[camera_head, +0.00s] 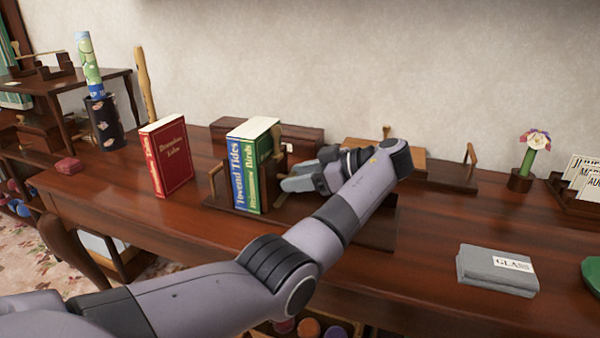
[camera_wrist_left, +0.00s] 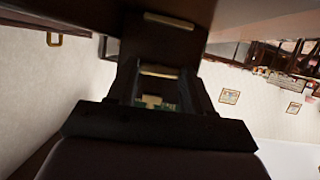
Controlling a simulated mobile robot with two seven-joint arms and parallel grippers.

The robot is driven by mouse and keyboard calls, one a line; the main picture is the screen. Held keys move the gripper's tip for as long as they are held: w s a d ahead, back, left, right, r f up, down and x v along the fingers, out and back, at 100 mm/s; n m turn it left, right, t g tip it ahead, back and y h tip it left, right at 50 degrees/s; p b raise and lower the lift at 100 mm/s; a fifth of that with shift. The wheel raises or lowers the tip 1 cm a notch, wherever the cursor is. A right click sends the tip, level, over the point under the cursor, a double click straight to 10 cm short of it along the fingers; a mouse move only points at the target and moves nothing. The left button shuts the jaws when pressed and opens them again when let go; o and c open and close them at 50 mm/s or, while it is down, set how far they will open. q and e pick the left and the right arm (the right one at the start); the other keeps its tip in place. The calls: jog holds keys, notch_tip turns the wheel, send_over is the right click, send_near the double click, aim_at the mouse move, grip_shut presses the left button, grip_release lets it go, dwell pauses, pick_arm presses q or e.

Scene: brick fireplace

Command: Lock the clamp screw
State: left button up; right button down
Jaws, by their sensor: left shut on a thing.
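A wooden book rack with a clamp (camera_head: 213,190) stands on the table and holds a blue and a green book (camera_head: 252,165) upright. A tan upright piece (camera_head: 278,142) rises at the right side of the books. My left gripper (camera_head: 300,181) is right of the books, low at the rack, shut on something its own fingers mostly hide. I cannot make out the clamp screw itself. In the left wrist view, dark fingers (camera_wrist_left: 155,90) frame a small pale piece (camera_wrist_left: 152,101), too dim to name. My right gripper is not in view.
A red book (camera_head: 168,158) stands left of the rack. A dark box (camera_head: 300,138) and a wooden stand (camera_head: 455,175) are behind. A flower pot (camera_head: 520,180), a card holder (camera_head: 570,198) and a grey cloth stack (camera_head: 485,270) are to the right. The table front right of my arm is partly clear.

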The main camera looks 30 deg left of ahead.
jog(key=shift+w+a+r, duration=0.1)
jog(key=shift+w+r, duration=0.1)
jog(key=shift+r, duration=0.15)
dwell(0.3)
pick_arm(q)
jog(key=o, duration=1.1)
jog(key=shift+c, duration=0.2)
